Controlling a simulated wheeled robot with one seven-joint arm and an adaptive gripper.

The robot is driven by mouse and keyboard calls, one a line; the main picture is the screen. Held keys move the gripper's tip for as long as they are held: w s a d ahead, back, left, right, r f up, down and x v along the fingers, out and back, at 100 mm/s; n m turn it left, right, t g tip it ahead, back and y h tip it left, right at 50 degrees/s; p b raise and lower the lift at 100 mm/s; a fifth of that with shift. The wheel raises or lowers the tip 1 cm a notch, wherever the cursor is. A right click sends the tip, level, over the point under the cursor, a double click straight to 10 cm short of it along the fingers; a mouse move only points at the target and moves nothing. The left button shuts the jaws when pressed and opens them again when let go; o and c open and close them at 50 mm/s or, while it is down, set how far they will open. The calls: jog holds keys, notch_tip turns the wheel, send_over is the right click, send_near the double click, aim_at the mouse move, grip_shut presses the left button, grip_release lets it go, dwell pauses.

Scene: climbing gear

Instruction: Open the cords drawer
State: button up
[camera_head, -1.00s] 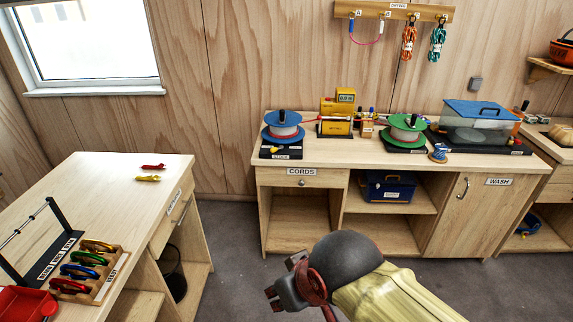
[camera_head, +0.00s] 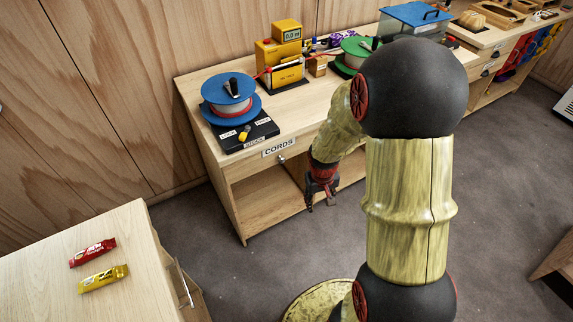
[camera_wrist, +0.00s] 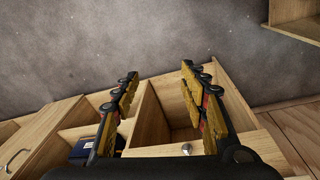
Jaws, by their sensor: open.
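The cords drawer (camera_head: 258,167) is shut, under the counter at its left end. The CORDS label (camera_head: 279,147) is on the edge above it. Its small round metal knob (camera_head: 282,160) shows left of my forearm, and the knob also shows in the wrist view (camera_wrist: 187,148), low between my fingers. My gripper (camera_head: 321,203) is open and empty, in front of the cabinet and lower than the knob in the head view. In the wrist view the spread fingers (camera_wrist: 160,72) are apart from the knob. My arm hides the drawer's right part in the head view.
A blue-topped cord reel (camera_head: 228,92) and a yellow meter (camera_head: 280,55) stand on the counter (camera_head: 195,82). A nearer desk (camera_head: 135,235) at lower left holds red and yellow wrapped bars. Grey floor (camera_head: 210,225) lies clear between them. A blue bin (camera_wrist: 82,152) sits in the neighbouring shelf.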

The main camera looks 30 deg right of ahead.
jog(key=w+d+f+t, duration=0.2)
jog(key=w+f, duration=0.1)
jog(key=f, duration=0.7)
jog(key=w+d+f+t, duration=0.1)
jog(key=w+d+f, duration=0.2)
jog(key=f, duration=0.7)
jog(key=t+y, duration=0.2)
jog(key=t, duration=1.2)
send_near(283, 162)
jog(key=shift+n, duration=0.3)
jog(key=w, duration=0.2)
jog(key=w+b, duration=0.1)
jog(key=w, duration=0.5)
jog(key=shift+w+a+b, duration=0.2)
jog(key=shift+a+b, duration=0.05)
jog(key=shift+b, duration=0.05)
jog(key=shift+c, duration=0.7)
grip_shut()
